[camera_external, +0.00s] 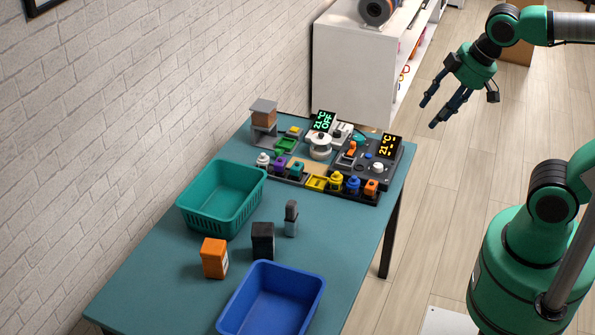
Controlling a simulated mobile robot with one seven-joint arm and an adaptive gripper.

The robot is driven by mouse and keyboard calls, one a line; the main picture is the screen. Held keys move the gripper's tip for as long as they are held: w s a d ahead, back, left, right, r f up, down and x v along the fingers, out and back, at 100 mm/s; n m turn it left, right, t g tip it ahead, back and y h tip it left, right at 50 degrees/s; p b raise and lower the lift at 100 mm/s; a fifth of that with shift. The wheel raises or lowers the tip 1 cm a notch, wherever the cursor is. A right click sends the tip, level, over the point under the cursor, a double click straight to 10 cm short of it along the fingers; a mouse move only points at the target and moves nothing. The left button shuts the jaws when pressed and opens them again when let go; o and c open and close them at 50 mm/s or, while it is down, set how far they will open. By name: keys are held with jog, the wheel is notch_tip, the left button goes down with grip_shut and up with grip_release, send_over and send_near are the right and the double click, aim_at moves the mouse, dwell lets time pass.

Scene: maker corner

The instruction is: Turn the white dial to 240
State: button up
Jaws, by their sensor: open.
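Two white round parts show at the far end of the table, and I cannot tell which is the white dial. One is a larger white round piece (320,146) below a display (323,121) reading 21°C OFF in green. The other is a small white knob (378,168) on a dark panel, below a display (390,146) reading 21°C in orange. Dial markings are too small to read. My gripper (428,114) is open and empty, in the air to the right of the table, apart from both, with its fingers pointing down and left.
The teal table (160,262) also holds a green basket (222,212), a blue bin (270,309), an orange box (214,259), a black box (263,240) and a grey object (291,218). Several coloured pieces crowd the panels. A white cabinet (352,75) stands behind.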

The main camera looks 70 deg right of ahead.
jog(key=w+d+f+n+g+b, duration=0.15)
jog(key=w+d+f+n, duration=0.3)
jog(key=w+d, duration=0.55)
jog(key=n+g+b, duration=0.3)
jog(key=n+g, duration=0.1)
jog(key=n, duration=0.4)
send_over(378, 165)
notch_tip(378, 165, down, 29)
jog(key=shift+t, duration=0.25)
jog(key=shift+f, duration=0.2)
notch_tip(378, 165, down, 14)
jog(key=b, duration=0.2)
jog(key=shift+r+b, duration=0.25)
jog(key=shift+b, duration=0.05)
jog(key=shift+m, duration=0.25)
jog(key=c, duration=1.2)
